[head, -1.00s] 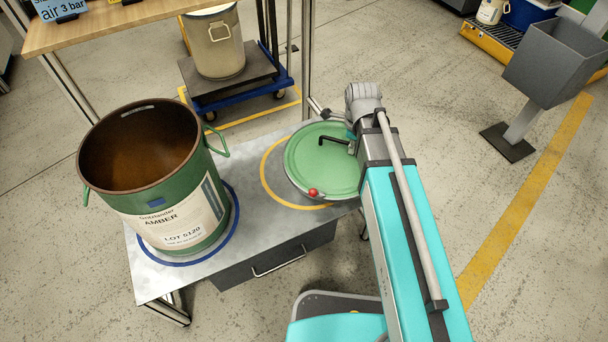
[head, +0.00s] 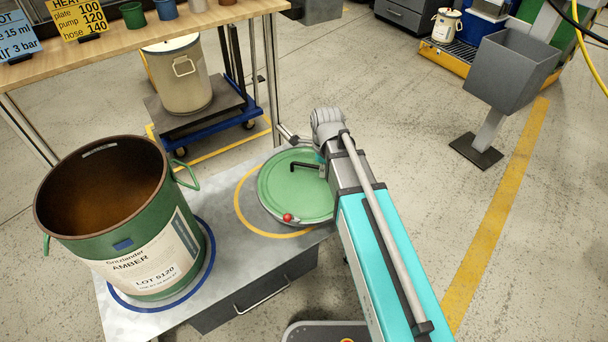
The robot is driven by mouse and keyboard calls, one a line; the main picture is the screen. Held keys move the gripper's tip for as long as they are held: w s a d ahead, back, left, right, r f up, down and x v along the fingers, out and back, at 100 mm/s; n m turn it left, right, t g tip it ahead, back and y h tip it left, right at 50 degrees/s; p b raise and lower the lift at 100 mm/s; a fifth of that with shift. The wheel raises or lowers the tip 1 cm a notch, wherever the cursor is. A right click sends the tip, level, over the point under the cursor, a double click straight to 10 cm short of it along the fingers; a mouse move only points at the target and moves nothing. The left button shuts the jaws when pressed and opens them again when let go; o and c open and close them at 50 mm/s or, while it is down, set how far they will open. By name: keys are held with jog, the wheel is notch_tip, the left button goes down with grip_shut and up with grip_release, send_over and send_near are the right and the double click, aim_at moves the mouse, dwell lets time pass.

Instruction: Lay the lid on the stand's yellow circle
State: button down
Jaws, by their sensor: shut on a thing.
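The green lid (head: 292,188) has a black bent handle (head: 305,166) and a red knob (head: 288,217). It is over the right part of the stand (head: 222,262), roughly level. The yellow circle (head: 237,205) shows along the lid's left and lower sides; the lid hides the rest. The lid appears shifted up and right of the circle in the picture. I cannot tell whether it touches the stand. My gripper (head: 323,169) is at the handle on the lid's right side, shut on the lid; my arm mostly hides its fingers.
An open green drum (head: 160,250) labelled Amber stands on the blue circle (head: 210,255) at the stand's left. A wooden shelf (head: 150,40) is behind. A beige pot (head: 180,85) sits on a blue trolley. A grey bin (head: 510,70) stands right, with clear floor between.

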jog(key=w+f+b, duration=0.1)
jog(key=w, duration=0.1)
jog(key=w+a+f+b, duration=0.1)
jog(key=w, duration=0.2)
jog(key=w+f+b, duration=0.1)
jog(key=w, duration=0.1)
jog(key=shift+w+a+f, duration=0.2)
jog(key=shift+a+f, duration=0.1)
jog(key=shift+w+a+f+b, duration=0.2)
jog(key=shift+w+f+b, duration=0.65)
jog(key=shift+f+b, duration=0.3)
jog(key=shift+w+a+f+b, duration=0.15)
jog(key=shift+w+f+b, duration=0.65)
jog(key=shift+f+b, duration=0.3)
jog(key=shift+w+a+f+b, duration=0.1)
jog(key=shift+w+f+b, duration=0.3)
jog(key=shift+f+b, duration=0.15)
notch_tip(320, 180, down, 3)
jog(key=b, duration=0.3)
jog(key=shift+r, duration=0.1)
jog(key=c, duration=0.7)
grip_release()
